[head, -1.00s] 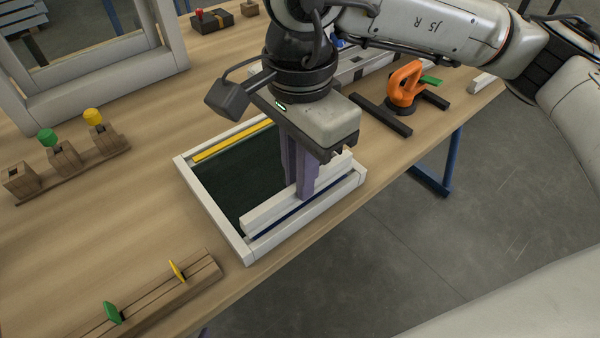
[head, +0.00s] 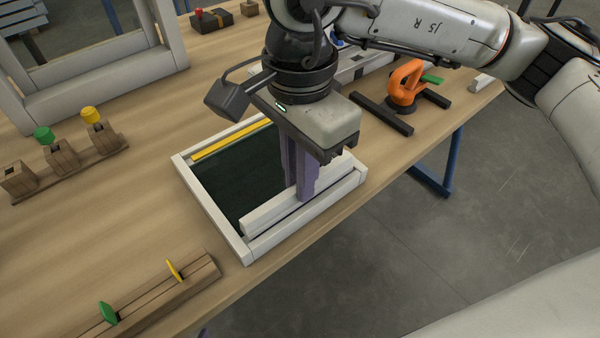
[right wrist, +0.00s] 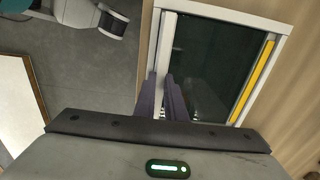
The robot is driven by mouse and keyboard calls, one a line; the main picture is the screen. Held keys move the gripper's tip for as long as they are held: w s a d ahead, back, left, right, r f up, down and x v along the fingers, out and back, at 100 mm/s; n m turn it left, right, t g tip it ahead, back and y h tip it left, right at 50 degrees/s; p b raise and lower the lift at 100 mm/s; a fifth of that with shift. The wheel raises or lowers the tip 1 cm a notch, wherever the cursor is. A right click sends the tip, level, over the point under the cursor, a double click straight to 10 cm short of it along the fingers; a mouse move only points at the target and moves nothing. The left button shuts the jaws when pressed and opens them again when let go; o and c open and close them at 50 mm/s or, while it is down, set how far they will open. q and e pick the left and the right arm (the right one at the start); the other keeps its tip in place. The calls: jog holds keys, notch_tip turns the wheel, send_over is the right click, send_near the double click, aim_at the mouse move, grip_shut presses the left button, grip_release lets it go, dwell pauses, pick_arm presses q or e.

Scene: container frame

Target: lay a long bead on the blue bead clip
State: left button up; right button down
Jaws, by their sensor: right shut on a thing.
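The long bead (head: 258,209), a straight white bar, lies along the near right side of the white frame (head: 212,212), just inside its wall. It also shows in the right wrist view (right wrist: 166,50), parallel and close to the frame's wall. My right gripper (head: 305,194) points down with its purple fingers shut on the bead near its middle. The blue bead clip is hidden now, and I see no blue along that side. I cannot tell how far the bead is seated. My left gripper is not in view.
A yellow strip (head: 230,140) lines the opposite side around the dark panel (head: 240,175). An orange suction lifter (head: 405,85) stands on black bars behind. Wooden racks with green and yellow pieces (head: 170,285) are at left and front. A table edge runs close by the frame.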

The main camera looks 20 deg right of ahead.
jog(key=shift+f, duration=0.25)
jog(key=c, duration=1.7)
grip_release()
jog(key=shift+c, duration=0.2)
notch_tip(320, 180, up, 10)
jog(key=shift+r+p, duration=0.2)
jog(key=shift+p, duration=0.15)
